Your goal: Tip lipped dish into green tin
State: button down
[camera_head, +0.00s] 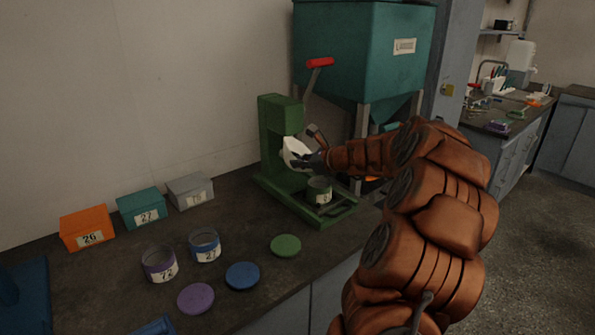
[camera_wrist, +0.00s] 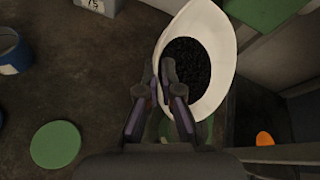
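The lipped dish (camera_head: 296,152) is white and holds dark granules, which show in the wrist view (camera_wrist: 196,66). My gripper (camera_wrist: 169,80) is shut on the dish's rim; in the head view my gripper (camera_head: 316,160) is partly hidden by the dish and arm. The dish is raised above the green tin (camera_head: 319,191), and looks tilted in the head view. The green tin stands open with a white label on the base of the green press. Its inside is hidden in the head view, and in the wrist view it is mostly hidden behind my gripper.
The green press (camera_head: 281,120) with a red-handled lever (camera_head: 320,62) stands close behind the dish. Purple (camera_head: 159,263) and blue (camera_head: 205,246) tins and loose purple, blue and green (camera_head: 286,245) lids lie left. Orange, teal and grey boxes stand by the wall. A teal hopper (camera_head: 365,50) rises behind.

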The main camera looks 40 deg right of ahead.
jog(key=shift+s+d+m+t+y+b, duration=0.35)
jog(key=shift+t+b, duration=0.35)
jog(key=shift+b, duration=0.65)
jog(key=shift+r, duration=0.15)
jog(key=shift+s+d+m+t+y, duration=0.25)
jog(key=shift+m+t, duration=0.2)
jog(key=shift+t, duration=0.15)
jog(key=shift+s+d+m+t+y, duration=0.25)
jog(key=shift+m+t, duration=0.15)
jog(key=shift+t, duration=0.2)
jog(key=shift+s+d+f+m+t+h+b, duration=0.25)
jog(key=shift+s+d+m+t, duration=0.35)
jog(key=shift+m+t, duration=0.55)
jog(key=shift+s+d+f+m+t+h+b, duration=0.15)
jog(key=shift+s+d+m+t+h, duration=0.35)
jog(key=shift+m+t, duration=0.65)
jog(key=shift+s+d+f+m+t+h+b, duration=0.1)
jog(key=shift+s+d+m+t+h+b, duration=0.1)
jog(key=shift+s+d+m+t, duration=0.75)
jog(key=shift+w+a+r+t, duration=0.1)
jog(key=shift+w+a+t, duration=0.15)
jog(key=shift+w, duration=0.1)
